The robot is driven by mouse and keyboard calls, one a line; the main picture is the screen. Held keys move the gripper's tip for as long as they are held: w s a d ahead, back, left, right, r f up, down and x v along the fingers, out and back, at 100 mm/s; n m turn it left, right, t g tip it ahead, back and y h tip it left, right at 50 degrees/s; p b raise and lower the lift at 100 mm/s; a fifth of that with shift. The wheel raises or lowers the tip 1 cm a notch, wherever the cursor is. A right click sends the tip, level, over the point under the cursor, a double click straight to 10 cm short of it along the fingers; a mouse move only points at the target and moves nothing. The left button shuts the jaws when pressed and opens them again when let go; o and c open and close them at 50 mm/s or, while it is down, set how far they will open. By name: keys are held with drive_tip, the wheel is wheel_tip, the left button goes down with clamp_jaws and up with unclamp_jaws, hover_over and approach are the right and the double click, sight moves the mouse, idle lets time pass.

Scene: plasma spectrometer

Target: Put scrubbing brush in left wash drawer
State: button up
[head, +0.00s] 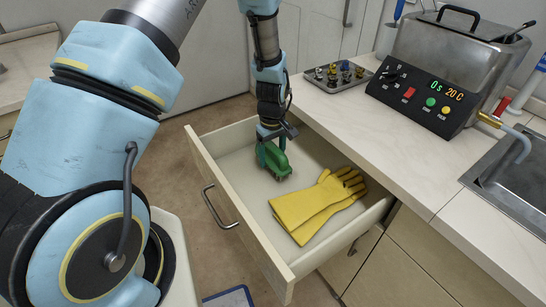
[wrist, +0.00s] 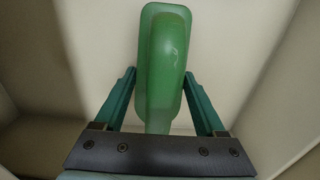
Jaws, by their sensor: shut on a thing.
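The green scrubbing brush (head: 273,158) is inside the open drawer (head: 223,165), toward its back left part, in the head view. My gripper (head: 268,132) reaches down into the drawer from above and is shut on the brush. In the wrist view the brush (wrist: 162,65) stands between the two teal fingers of my gripper (wrist: 160,100), with pale drawer walls around it. I cannot tell whether the brush touches the drawer floor.
Yellow rubber gloves (head: 317,203) lie in the drawer to the right of the brush. The counter (head: 400,160) above holds a metal bath with a control panel (head: 420,98), a small tray of fittings (head: 337,75) and a sink (head: 505,170). The drawer's front handle (head: 218,207) sticks out.

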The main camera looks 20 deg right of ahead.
drive_tip(key=shift+f, duration=0.7)
drive_tip(key=shift+f, duration=0.2)
drive_tip(key=o, duration=1.3)
drive_tip(key=shift+r, duration=0.1)
wheel_tip(320, 180, up, 12)
drive_tip(key=b, duration=0.3)
drive_tip(key=shift+r, duration=0.15)
